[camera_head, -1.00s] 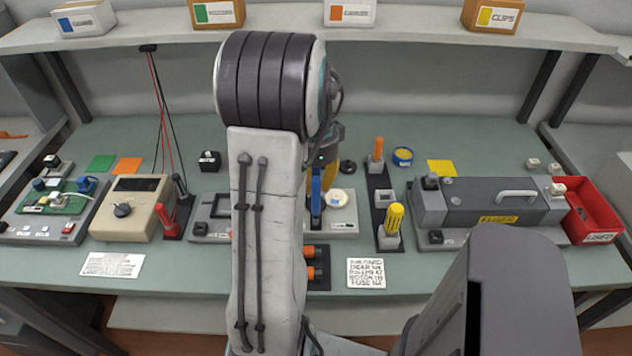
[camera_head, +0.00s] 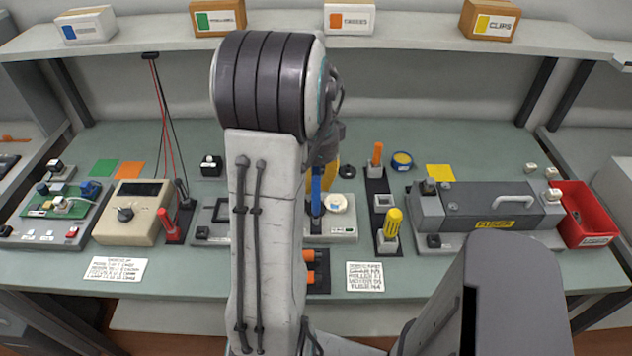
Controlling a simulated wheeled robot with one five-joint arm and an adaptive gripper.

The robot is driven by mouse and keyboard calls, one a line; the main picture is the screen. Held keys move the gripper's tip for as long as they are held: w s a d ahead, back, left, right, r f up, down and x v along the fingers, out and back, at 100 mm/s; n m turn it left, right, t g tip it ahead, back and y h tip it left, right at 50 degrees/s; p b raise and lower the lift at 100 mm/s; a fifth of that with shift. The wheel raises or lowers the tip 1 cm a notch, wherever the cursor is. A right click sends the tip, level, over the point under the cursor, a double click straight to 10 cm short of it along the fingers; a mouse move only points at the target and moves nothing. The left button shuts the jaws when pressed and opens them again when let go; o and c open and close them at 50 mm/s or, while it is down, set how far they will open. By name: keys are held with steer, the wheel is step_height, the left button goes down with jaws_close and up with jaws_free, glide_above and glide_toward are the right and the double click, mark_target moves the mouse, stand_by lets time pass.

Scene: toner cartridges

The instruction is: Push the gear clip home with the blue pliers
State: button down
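My gripper (camera_head: 328,145) is mostly hidden behind my own upright arm; only its dark side shows at the arm's right edge. Below it a narrow blue upright piece (camera_head: 316,188), which looks like the blue pliers, has a dark lower end over a grey plate (camera_head: 344,234). A yellow part shows just behind it. I cannot see fingers closed around the blue piece. A round white piece with a tan centre (camera_head: 337,202), probably the gear, sits on the plate just right of the blue piece. The clip is too small to make out.
A black rack (camera_head: 378,205) with an orange-handled tool (camera_head: 376,156) and a yellow-handled tool (camera_head: 393,221) stands to the right. Beyond are the grey fuser unit (camera_head: 470,208) and a red bin (camera_head: 583,220). A beige meter (camera_head: 130,212) stands left.

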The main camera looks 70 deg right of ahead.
steer(key=shift+r+p, duration=2.1)
steer(key=shift+r, duration=0.7)
